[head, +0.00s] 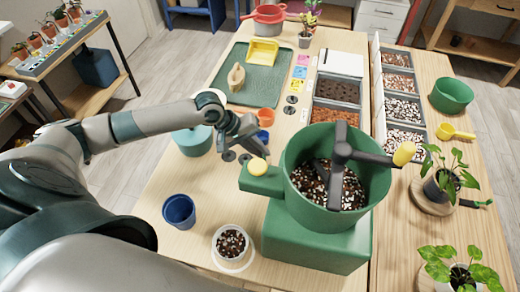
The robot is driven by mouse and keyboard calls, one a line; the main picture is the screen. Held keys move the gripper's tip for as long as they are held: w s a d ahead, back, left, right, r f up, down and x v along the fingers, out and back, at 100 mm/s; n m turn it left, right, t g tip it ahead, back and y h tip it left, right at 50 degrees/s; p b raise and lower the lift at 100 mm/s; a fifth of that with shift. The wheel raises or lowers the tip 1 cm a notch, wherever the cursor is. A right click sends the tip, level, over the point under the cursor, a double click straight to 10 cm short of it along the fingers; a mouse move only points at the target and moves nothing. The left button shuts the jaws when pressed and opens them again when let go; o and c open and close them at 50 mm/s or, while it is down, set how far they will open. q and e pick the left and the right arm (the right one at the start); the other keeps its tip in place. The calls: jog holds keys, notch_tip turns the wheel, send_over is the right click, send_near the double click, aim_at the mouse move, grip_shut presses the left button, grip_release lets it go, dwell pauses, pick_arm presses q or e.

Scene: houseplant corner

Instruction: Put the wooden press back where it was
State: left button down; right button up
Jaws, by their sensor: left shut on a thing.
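The wooden press (236,77), a small tan piece with a narrow upper part, appears to stand on the dark green mat (262,88) near the far end of the table. My left gripper (256,153) is well nearer than it, at the side arm of the green mixing machine (318,240). Its fingers are shut at the round yellow knob (258,166) on that arm. The fingers partly hide the contact. My right gripper is not in view.
The machine's bowl holds dark mix under a crank with a yellow handle (404,153). A blue pot (179,211) and a white pot of soil (230,243) stand nearby. A yellow tray (262,51) lies on the mat. Filled bins (338,90) line the right. Bare wood shows around the blue pot.

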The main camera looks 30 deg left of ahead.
pick_arm(q)
jog(key=c, duration=1.8)
grip_release()
jog(key=shift+c, duration=0.2)
jog(key=b+v, duration=0.2)
jog(key=v, duration=1)
jog(key=shift+b, duration=0.4)
jog(key=shift+s+a, duration=0.1)
